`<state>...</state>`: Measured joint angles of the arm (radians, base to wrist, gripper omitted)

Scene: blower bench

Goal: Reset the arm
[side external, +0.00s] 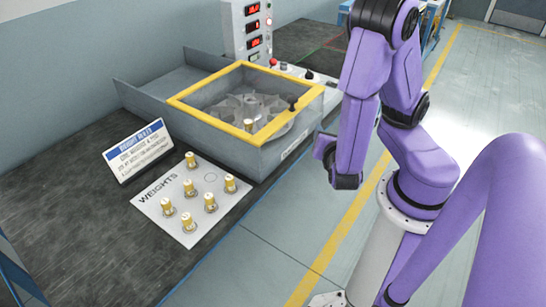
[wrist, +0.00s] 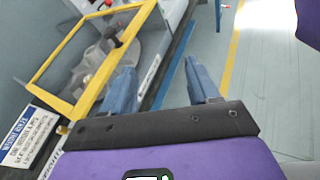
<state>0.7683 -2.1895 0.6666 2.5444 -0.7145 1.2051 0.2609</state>
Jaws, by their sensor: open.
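My gripper (wrist: 160,72) is open in the wrist view, with its two blue fingers apart and nothing between them. In the side external view my purple arm (side external: 365,90) is to the right of the blower, over the floor beside the bench; its fingers are not clear there. The blower box (side external: 271,151) has a yellow-framed opening with a finned wheel (side external: 240,108) inside. A brass weight (side external: 249,125) shows within the frame, at the wheel's near side. Several brass weights (side external: 210,202) stand on the white WEIGHTS plate (side external: 150,208), which has one bare circle.
A sign (side external: 139,150) leans beside the plate. A panel with red displays (side external: 253,42) stands behind the blower, with a red button (side external: 273,62) near it. The bench's front edge (side external: 213,250) borders open floor with a yellow line (side external: 335,240).

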